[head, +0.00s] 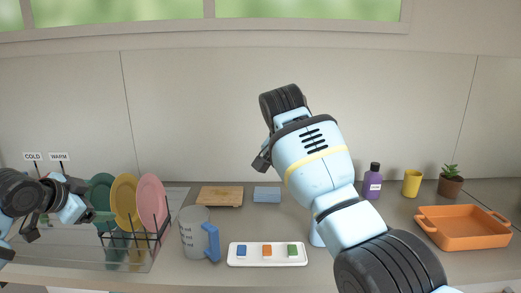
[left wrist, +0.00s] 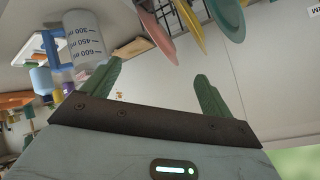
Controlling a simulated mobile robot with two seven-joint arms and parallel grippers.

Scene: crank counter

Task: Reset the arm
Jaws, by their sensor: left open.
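My left arm comes in at the left edge of the head view. Its gripper (head: 98,216) is beside the dish rack and partly lost against the green plate. In the left wrist view the two green fingers of the left gripper (left wrist: 162,90) stand wide apart with nothing between them. My right arm (head: 318,165) rises from the bottom right across the middle of the head view, bent high in front of the back wall. Its gripper fingers are hidden behind the arm.
A dish rack (head: 133,240) holds green, yellow and pink plates. Right of it are a measuring jug (head: 195,235), cutting board (head: 219,196), blue sponge (head: 267,194) and white button tray (head: 267,261). A purple bottle (head: 372,183), yellow cup (head: 412,184), plant (head: 450,184) and orange dish (head: 465,228) stand right.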

